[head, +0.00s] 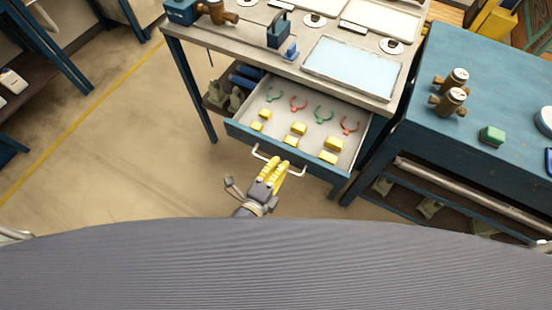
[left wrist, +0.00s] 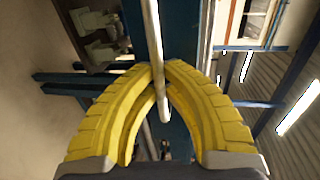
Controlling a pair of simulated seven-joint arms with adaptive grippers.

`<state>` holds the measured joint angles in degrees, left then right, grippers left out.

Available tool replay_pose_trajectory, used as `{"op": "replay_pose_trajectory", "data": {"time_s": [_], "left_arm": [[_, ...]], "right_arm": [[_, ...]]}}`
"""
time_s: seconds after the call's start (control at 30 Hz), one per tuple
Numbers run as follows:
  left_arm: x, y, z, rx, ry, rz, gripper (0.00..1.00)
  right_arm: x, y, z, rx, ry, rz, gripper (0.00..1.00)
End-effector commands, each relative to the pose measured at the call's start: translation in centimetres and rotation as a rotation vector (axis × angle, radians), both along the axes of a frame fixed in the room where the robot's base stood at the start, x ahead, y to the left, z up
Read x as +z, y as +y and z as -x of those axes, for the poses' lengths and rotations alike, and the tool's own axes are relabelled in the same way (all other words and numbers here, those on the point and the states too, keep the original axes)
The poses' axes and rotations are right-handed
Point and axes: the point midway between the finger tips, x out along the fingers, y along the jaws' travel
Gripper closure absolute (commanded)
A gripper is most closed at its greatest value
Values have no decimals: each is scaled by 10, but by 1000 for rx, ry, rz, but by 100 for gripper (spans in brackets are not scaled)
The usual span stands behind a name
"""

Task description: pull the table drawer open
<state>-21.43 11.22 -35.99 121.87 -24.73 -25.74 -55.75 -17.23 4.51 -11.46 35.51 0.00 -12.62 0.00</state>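The table drawer (head: 240,130) stands out from under the workbench, so its light inside and contents show. Its pale bar handle (head: 300,173) runs across the front; it also shows in the left wrist view as a bar (left wrist: 153,35). My left gripper (head: 277,163) has yellow ribbed fingers at the handle. In the left wrist view the two fingertips (left wrist: 164,68) close together with the bar between them. The fingers hide the middle of the handle in the head view. My right gripper is not in view.
The drawer holds yellow blocks (head: 298,129) and red and green Y-shaped pieces (head: 322,114). A light blue tray (head: 352,68) lies on the workbench (head: 290,62). Open floor (head: 130,140) lies left of the drawer.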

Motion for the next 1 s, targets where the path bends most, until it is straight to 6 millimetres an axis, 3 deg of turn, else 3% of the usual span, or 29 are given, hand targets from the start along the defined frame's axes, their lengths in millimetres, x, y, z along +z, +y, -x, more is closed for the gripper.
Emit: {"op": "replay_pose_trajectory", "data": {"time_s": [0.3,0.33,0.53,0.83,1.0], "left_arm": [[1,-2,4,-11,-1,0,100],[1,-2,4,-11,-1,0,90],[0,-2,4,-11,-1,1,68],[0,-2,6,-11,0,0,68],[3,5,20,-12,2,0,68]], "right_arm": [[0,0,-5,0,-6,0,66],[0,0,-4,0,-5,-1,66],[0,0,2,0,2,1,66],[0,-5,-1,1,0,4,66],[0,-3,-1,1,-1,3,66]]}}
